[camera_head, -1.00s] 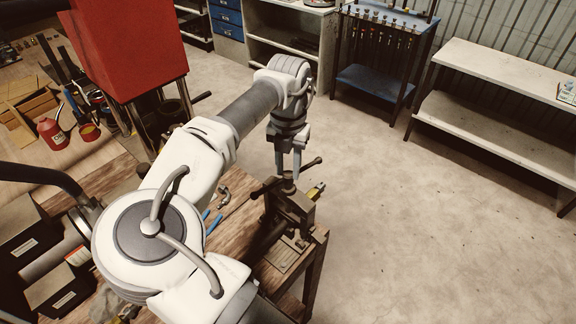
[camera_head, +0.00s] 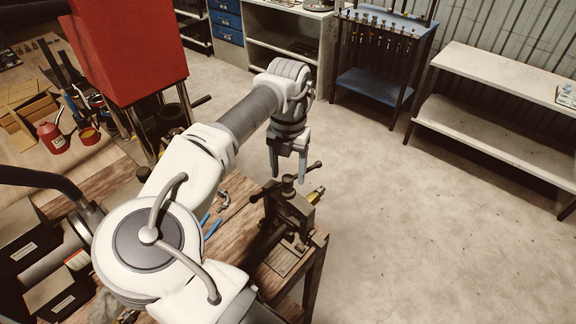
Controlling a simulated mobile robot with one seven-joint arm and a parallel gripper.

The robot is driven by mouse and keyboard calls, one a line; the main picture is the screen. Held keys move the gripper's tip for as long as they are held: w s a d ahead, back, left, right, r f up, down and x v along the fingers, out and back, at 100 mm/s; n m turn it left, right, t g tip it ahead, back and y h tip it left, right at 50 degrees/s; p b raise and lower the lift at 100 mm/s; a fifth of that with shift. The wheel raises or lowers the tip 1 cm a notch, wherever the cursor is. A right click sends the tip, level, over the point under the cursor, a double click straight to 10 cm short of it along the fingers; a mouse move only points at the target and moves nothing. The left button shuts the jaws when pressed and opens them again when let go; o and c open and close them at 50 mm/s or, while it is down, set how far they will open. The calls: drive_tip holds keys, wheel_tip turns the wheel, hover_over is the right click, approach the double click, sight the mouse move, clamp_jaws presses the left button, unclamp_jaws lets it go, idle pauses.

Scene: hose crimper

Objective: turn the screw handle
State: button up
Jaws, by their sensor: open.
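The hose crimper (camera_head: 290,212) is a dark metal press standing at the right corner of the wooden bench. Its screw handle (camera_head: 309,170) is a dark crossbar with knobbed ends on top of the press, slanting from lower left to upper right. My gripper (camera_head: 289,176) points down with its two fingers spread apart and nothing seen between them. In the picture the fingertips are close to the handle, one on each side of its hub. I cannot tell whether they touch the bar or stay above or behind it.
A brass fitting (camera_head: 316,194) sticks out of the crimper's right side. Blue-handled pliers (camera_head: 211,228) lie on the wooden bench (camera_head: 236,212) to the left. A red cabinet (camera_head: 128,45) stands at the upper left. The floor to the right is clear.

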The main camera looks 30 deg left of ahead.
wheel_tip(320, 180, up, 12)
idle(0.5)
